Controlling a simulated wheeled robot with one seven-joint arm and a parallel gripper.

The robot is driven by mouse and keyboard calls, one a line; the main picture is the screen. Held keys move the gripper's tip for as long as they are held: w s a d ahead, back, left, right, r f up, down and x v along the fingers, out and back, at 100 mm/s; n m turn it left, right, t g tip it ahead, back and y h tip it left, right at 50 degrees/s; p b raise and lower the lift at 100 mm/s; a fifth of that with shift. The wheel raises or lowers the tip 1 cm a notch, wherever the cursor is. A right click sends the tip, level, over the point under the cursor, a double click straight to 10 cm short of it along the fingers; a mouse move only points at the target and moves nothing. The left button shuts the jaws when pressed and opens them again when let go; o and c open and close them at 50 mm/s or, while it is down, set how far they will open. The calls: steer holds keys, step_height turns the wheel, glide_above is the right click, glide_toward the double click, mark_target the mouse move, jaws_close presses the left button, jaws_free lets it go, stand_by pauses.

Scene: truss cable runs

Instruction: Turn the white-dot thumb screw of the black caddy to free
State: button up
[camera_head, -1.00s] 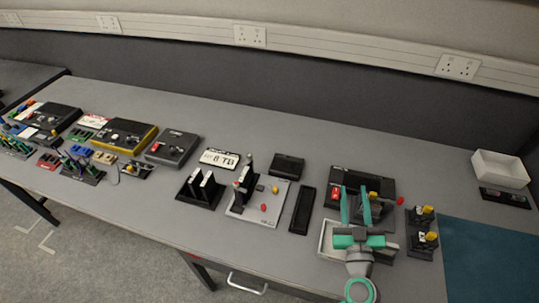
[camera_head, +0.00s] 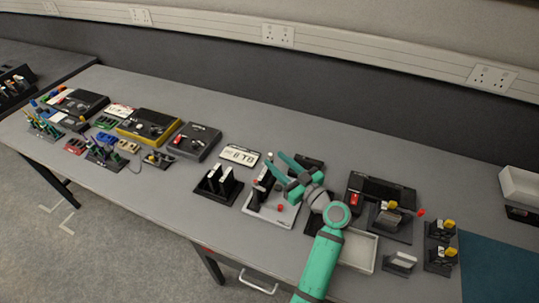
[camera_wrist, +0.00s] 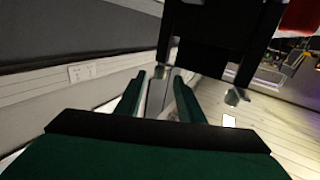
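My gripper (camera_head: 272,163) is over the light plate (camera_head: 285,217) in the middle of the table, its fingers spread and pointing to the back left. The plate bears a black upright (camera_head: 263,187) with a red knob (camera_head: 280,208); my gripper partly covers this group. In the wrist view a large black part (camera_wrist: 215,35) hangs close in front of my fingers, with a small metal pin (camera_wrist: 235,97) below it and a blurred red part at the top right. A grey strip shows between the fingers; contact cannot be told. I cannot make out a white dot or which unit is the black caddy.
A black holder with white-edged slabs (camera_head: 209,187) stands left of the plate. To the right are a black unit (camera_head: 390,190), a tray (camera_head: 361,252), a grey upright piece (camera_head: 401,262) and yellow-knobbed stands (camera_head: 440,258). The table's back strip is clear.

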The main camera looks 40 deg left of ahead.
mark_target(272, 157)
steer(key=shift+x, duration=2.15)
jaws_close()
